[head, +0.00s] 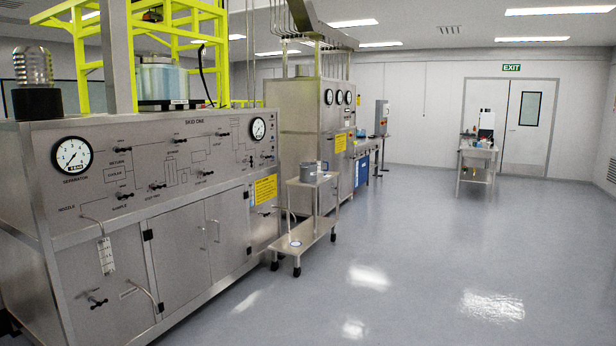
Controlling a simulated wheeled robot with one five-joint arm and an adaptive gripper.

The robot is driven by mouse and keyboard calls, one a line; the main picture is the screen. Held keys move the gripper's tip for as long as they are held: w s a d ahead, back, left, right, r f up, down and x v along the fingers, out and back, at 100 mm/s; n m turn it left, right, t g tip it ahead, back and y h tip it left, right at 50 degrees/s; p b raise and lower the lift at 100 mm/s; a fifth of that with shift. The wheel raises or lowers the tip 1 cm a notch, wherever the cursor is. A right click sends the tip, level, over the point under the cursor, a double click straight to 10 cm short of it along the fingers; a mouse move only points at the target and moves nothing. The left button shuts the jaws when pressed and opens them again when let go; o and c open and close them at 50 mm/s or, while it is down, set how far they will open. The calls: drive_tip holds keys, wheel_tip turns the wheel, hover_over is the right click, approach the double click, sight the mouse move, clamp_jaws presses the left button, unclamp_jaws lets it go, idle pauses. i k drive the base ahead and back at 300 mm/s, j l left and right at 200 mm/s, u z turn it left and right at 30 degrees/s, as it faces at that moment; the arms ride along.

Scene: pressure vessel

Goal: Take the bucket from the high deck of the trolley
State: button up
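A grey metal bucket (308,172) stands upright on the high deck of the steel trolley (312,183). The trolley is ahead of me, a little past the near cabinet. Its low deck (308,236) reaches forward toward me and carries a small round white-and-blue item (295,243). The bucket's handle cannot be made out clearly at this distance. My gripper is not in view.
A long steel control cabinet (180,210) with gauges fills the left side. A second cabinet (300,118) stands behind the trolley. Open grey floor (440,260) lies to the right. A small steel table (478,154) stands far back near the exit door (530,115).

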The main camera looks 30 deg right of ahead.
sight(308, 171)
drive_tip(key=i+l+z, duration=0.1)
drive_tip(key=z, duration=0.25)
drive_tip(key=i+z, duration=0.1)
drive_tip(key=z, duration=0.3)
drive_tip(key=i+l+z, duration=0.1)
drive_tip(key=z, duration=0.25)
drive_tip(key=i+z, duration=0.3)
drive_tip(key=i, duration=0.5)
drive_tip(key=i+j+z, duration=0.25)
drive_tip(key=i, duration=0.6)
drive_tip(key=i+l+z, duration=0.15)
drive_tip(key=i, duration=1.6)
drive_tip(key=i+j+u, duration=0.15)
drive_tip(key=i+u, duration=0.2)
drive_tip(key=i, duration=0.25)
drive_tip(key=i+u, duration=0.4)
drive_tip(key=i, duration=0.2)
drive_tip(key=i+l+u, duration=0.35)
drive_tip(key=i, duration=0.25)
drive_tip(key=i+u, duration=0.35)
drive_tip(key=i, duration=2)
drive_tip(key=i+l+u, duration=0.1)
drive_tip(key=i+u, duration=0.3)
drive_tip(key=i+l+u, duration=0.2)
drive_tip(key=i+u, duration=0.15)
drive_tip(key=u, duration=1.95)
drive_tip(key=i+l, duration=0.05)
drive_tip(key=l, duration=0.05)
